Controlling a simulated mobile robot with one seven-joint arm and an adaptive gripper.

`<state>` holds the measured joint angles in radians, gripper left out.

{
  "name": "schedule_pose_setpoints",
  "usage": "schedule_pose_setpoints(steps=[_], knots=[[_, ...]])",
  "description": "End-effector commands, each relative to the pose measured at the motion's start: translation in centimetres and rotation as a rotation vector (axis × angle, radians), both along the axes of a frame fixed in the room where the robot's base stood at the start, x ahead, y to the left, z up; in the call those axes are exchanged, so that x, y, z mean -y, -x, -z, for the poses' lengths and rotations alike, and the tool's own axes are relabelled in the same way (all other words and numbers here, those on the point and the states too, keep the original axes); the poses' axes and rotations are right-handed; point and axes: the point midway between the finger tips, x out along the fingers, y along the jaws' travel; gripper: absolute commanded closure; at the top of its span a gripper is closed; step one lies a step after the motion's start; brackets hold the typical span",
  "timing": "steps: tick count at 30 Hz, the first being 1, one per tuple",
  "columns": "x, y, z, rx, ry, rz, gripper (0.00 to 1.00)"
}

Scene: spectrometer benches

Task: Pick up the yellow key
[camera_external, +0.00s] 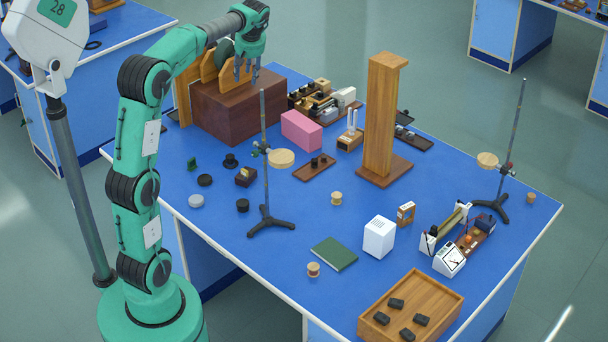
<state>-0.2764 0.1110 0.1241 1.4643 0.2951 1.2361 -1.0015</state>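I cannot make out a yellow key for certain anywhere in the external view; it may be too small or hidden. A small dark block (246,177) left of the middle of the blue bench has a tiny yellowish patch on top, but I cannot tell what that is. My gripper (247,76) points down over the dark brown wooden box (232,113) at the back left of the bench. Its fingers are apart with nothing visible between them. I cannot tell its exact height above the box.
Two tall metal stands, one at the left middle (264,140) and one at the right (511,140), rise from the bench. A tall wooden column (381,115) stands between them. A wooden tray (442,294) with dark blocks is at the front. The bench's left front is fairly clear.

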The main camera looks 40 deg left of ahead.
Motion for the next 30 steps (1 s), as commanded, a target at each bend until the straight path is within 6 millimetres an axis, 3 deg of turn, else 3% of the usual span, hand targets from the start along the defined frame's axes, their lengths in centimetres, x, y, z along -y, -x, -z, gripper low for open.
schedule_pose_setpoints(steps=[6, 12, 28, 30], knots=[[-5.0, -3.8, 2.4, -0.004, -0.015, -0.159, 0.6], [-7.7, -5.5, 3.8, -0.001, -0.024, -0.246, 0.6], [-11.6, -7.6, 6.1, 0.002, -0.04, -0.367, 0.6], [-11.4, -7.5, 7.7, 0.0, -0.04, -0.364, 0.6]])
